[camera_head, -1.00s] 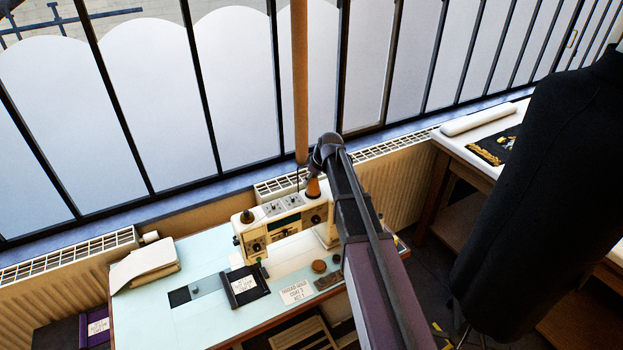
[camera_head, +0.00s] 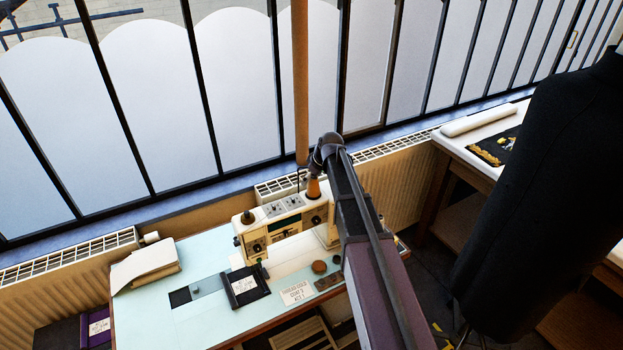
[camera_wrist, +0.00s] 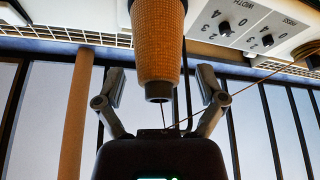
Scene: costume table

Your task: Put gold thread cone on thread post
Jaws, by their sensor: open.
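The gold thread cone (camera_head: 313,188) stands on top of the white sewing machine (camera_head: 288,218), narrow end up, in the head view. In the wrist view the cone (camera_wrist: 158,45) comes in from the top edge, its dark-tipped narrow end toward my gripper (camera_wrist: 160,88). My gripper's fingers are spread on either side of the narrow end, with gaps at both sides, so it is open. A thin dark line shows just past the cone's tip; I cannot tell whether it is the thread post. The cone's base is hidden in the wrist view.
The machine sits on a pale blue table (camera_head: 205,242) with a label card (camera_head: 296,293), a round brown item (camera_head: 319,267) and folded cloth (camera_head: 145,264). Barred windows and a radiator (camera_head: 385,193) stand behind. A dark garment form (camera_head: 545,190) stands at the right.

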